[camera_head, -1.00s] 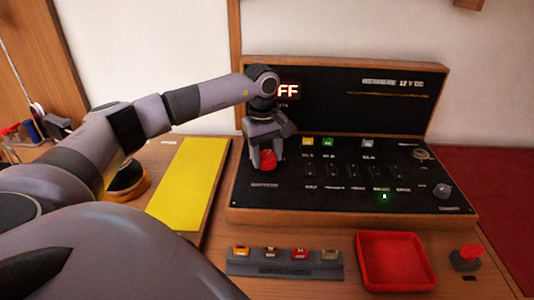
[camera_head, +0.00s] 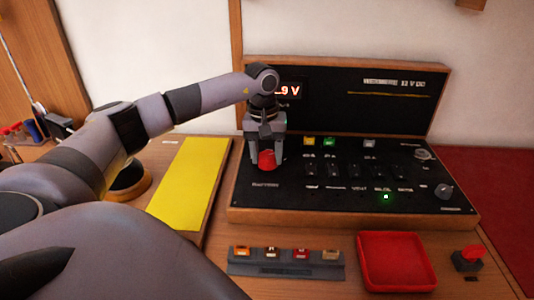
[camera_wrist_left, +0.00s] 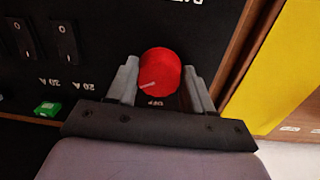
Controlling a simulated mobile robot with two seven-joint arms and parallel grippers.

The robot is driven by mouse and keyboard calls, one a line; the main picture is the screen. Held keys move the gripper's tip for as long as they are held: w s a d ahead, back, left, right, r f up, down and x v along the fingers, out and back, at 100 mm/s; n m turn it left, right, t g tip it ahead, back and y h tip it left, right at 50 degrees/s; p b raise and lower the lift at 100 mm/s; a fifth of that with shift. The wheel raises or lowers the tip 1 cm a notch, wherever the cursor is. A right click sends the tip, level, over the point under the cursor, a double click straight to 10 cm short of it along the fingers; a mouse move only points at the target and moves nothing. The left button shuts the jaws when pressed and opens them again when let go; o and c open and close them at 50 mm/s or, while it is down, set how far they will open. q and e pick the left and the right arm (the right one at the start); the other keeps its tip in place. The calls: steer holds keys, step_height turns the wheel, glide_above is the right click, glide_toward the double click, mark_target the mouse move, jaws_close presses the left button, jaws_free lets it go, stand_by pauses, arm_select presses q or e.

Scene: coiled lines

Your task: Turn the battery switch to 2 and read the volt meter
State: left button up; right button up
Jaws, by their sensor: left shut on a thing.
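The red battery switch knob (camera_head: 266,160) sits at the left of the black switch panel (camera_head: 300,205). My left gripper (camera_head: 265,155) points down over it and is shut on it. In the left wrist view the red knob (camera_wrist_left: 160,72) lies between the two grey fingers, with a pale mark on its lower left and "OFF" lettering below it. The volt meter (camera_head: 288,90) on the upright panel is lit in red and reads "_.9 V"; its leading part is hidden behind my left arm. My right gripper is not in view.
Right of the knob are several black rocker switches (camera_head: 352,172), a lit green lamp (camera_head: 386,197) and a grey knob (camera_head: 442,191). In front are a fuse strip (camera_head: 285,262), a red tray (camera_head: 361,270) and a red button (camera_head: 470,252). A yellow board (camera_head: 188,185) lies left.

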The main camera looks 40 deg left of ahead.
mark_target(265, 156)
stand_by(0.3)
arm_select(q)
steer(key=o, duration=1)
steer(key=shift+o, duration=0.2)
steer(key=shift+s+a+r+b, duration=0.1)
steer(key=shift+r+b, duration=0.1)
steer(key=shift+r, duration=1.65)
steer(key=shift+a+r+b, duration=0.1)
steer(key=shift+r+b, duration=0.05)
steer(key=shift+r, duration=1.65)
